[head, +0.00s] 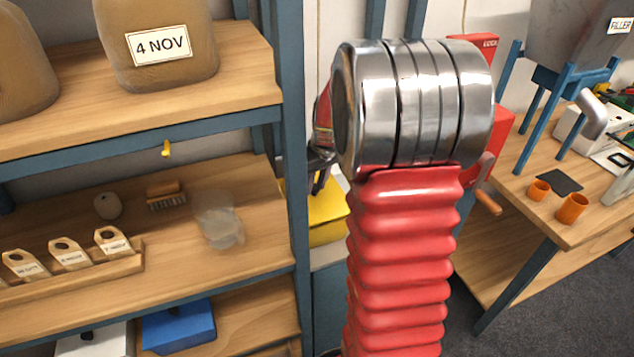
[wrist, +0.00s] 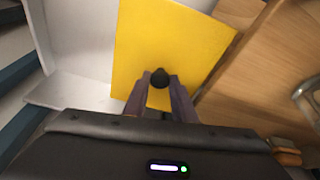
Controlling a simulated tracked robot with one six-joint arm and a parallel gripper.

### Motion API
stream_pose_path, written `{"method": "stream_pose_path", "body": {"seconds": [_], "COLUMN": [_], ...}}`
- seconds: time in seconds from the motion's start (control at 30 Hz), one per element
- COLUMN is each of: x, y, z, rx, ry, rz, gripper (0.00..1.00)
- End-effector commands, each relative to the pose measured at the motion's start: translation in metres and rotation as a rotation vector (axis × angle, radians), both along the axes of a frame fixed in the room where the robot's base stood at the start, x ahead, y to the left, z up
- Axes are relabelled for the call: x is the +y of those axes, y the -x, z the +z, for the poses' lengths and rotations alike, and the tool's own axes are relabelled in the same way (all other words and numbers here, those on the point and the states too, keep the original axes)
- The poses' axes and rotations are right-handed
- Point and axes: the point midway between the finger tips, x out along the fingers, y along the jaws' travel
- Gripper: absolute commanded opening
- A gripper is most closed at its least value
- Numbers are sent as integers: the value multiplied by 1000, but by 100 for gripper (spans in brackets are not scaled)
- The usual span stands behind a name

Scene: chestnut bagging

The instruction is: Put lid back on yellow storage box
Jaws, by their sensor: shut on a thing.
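The yellow lid (wrist: 175,45) fills the middle of the wrist view as a flat yellow panel with a dark round knob (wrist: 160,77). My gripper (wrist: 160,84) is shut on that knob, one finger on each side. In the head view, my gripper (head: 319,178) is mostly hidden behind my arm, above a yellow shape (head: 328,222) beside the shelf post. That shape shows a top face and a front face. Its right side is hidden by my arm. I cannot tell whether the lid touches the yellow box.
A blue post (head: 291,130) of the shelving (head: 215,100) stands just left of my gripper. A blue box (head: 180,326) and a white box (head: 95,343) sit on the low shelf. On the right is a workbench (head: 570,225) with orange cups (head: 572,209).

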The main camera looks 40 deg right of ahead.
Motion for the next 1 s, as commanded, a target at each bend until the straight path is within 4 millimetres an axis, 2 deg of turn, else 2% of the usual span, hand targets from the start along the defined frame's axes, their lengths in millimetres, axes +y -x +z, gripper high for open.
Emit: {"method": "stream_pose_path", "body": {"seconds": [1.0], "x": [-1], "y": [0], "z": [-6], "rx": [-1], "ry": [1], "rz": [-1], "gripper": [0]}}
